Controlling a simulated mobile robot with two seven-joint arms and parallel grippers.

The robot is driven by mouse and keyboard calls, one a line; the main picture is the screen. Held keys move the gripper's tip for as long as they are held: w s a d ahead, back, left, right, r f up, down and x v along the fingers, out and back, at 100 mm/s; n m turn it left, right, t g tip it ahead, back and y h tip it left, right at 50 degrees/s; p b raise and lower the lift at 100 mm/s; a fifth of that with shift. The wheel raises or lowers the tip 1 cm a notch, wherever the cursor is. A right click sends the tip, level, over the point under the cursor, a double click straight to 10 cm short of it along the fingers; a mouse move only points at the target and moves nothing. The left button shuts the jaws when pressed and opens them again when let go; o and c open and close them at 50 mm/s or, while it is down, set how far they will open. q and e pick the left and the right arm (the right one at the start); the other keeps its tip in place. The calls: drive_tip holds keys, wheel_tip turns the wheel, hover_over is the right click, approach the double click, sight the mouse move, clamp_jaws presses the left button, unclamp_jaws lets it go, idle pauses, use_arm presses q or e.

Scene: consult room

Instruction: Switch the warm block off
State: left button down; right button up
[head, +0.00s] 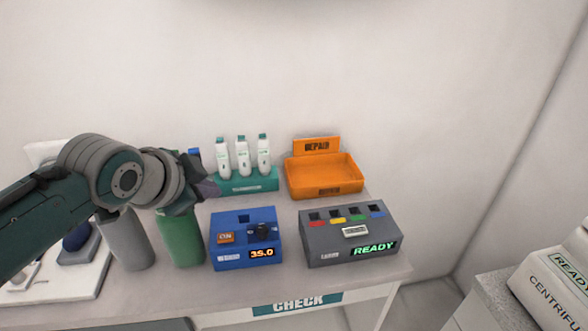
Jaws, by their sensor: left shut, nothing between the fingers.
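The warm block (246,257) is a blue box on the table, with a lit orange display reading 35.0. An orange switch (226,237) marked ON sits at the left of its top, and a black knob (263,231) at the right. A dark square well is behind them. My left gripper (210,188) comes in from the left, up and to the left of the warm block, apart from the switch in the picture. It is shut and empty. My right gripper is not in view.
A grey analyser box (338,256) reading READY stands right of the warm block. An orange REPAIR tray (324,190) and a teal rack (250,185) with white bottles stand behind. Green (181,242) and grey (124,242) cylinders stand at left. A centrifuge (552,283) is at far right.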

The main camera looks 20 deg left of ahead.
use_arm(q)
drive_tip(key=b, duration=0.8)
hover_over(221, 241)
wheel_tip(221, 241, down, 7)
drive_tip(key=shift+f, duration=0.15)
drive_tip(key=shift+f+b, duration=0.35)
drive_tip(key=shift+f, duration=0.45)
drive_tip(key=shift+f, duration=0.15)
idle(0.8)
drive_tip(key=shift+f, duration=0.25)
drive_tip(key=shift+f+b, duration=0.4)
drive_tip(key=shift+b, duration=0.05)
idle(0.6)
drive_tip(key=shift+r+p, duration=0.85)
drive_tip(key=shift+p, duration=0.15)
